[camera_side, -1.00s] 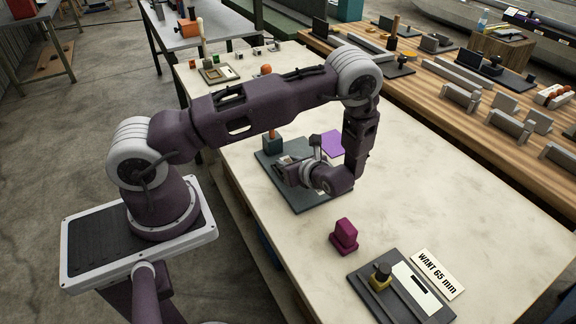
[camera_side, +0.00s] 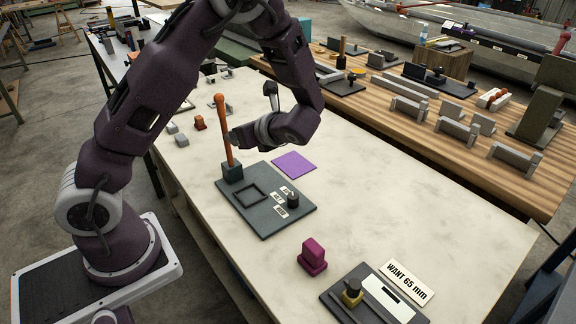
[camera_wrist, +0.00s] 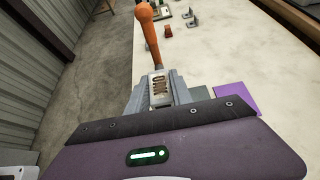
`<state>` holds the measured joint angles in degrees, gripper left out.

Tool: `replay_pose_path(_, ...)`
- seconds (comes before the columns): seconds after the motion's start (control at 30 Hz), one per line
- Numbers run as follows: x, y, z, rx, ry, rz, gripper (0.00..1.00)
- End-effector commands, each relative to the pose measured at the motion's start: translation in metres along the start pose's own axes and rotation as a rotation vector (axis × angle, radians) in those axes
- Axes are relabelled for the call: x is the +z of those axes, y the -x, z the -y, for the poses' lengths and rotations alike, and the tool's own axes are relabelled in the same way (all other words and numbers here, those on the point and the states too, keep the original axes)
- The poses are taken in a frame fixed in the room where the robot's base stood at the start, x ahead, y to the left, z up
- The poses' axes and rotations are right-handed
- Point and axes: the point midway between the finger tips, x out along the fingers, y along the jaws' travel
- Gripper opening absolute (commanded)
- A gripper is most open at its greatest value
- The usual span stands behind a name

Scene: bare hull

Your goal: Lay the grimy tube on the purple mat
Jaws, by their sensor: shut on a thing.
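The purple mat (camera_side: 293,165) lies flat and bare on the pale table; part of it shows in the wrist view (camera_wrist: 236,97). My gripper (camera_side: 231,137) is shut on the orange-brown handle (camera_side: 227,118), at about mid-height. The handle stands nearly upright in a small dark block (camera_side: 232,172) at the corner of a dark board. In the wrist view the handle's rounded top (camera_wrist: 145,14) rises beyond my fingers. Behind the fingers its lower part is hidden. I cannot pick out anything as a grimy tube for sure.
The dark board (camera_side: 240,208) carries an empty square frame, small labels and a black knob (camera_side: 292,200). A magenta block (camera_side: 313,256) and a dark fixture (camera_side: 335,300) beside a "WANT 65 mm" sign (camera_side: 406,282) stand nearer. The table right of the mat is clear.

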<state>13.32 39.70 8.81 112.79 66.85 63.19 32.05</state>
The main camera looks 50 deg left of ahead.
Motion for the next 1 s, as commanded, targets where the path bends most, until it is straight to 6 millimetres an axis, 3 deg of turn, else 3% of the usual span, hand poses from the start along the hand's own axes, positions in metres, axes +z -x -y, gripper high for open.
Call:
replay_pose_path(0.13, 0.023, 0.013, 0.001, -0.002, 0.004, 0.0, 0.0)
replay_pose_path(0.43, -0.017, 0.0, -0.033, 0.381, 0.205, 0.0, 0.0)
replay_pose_path(0.67, -0.057, 0.005, -0.048, 0.797, 0.434, 0.001, 0.0)
replay_pose_path(0.87, -0.091, 0.02, -0.041, 1.243, 0.676, 0.001, 0.0)
replay_pose_path(1.0, -0.108, 0.035, -0.018, 1.628, 0.883, 0.001, 0.0)
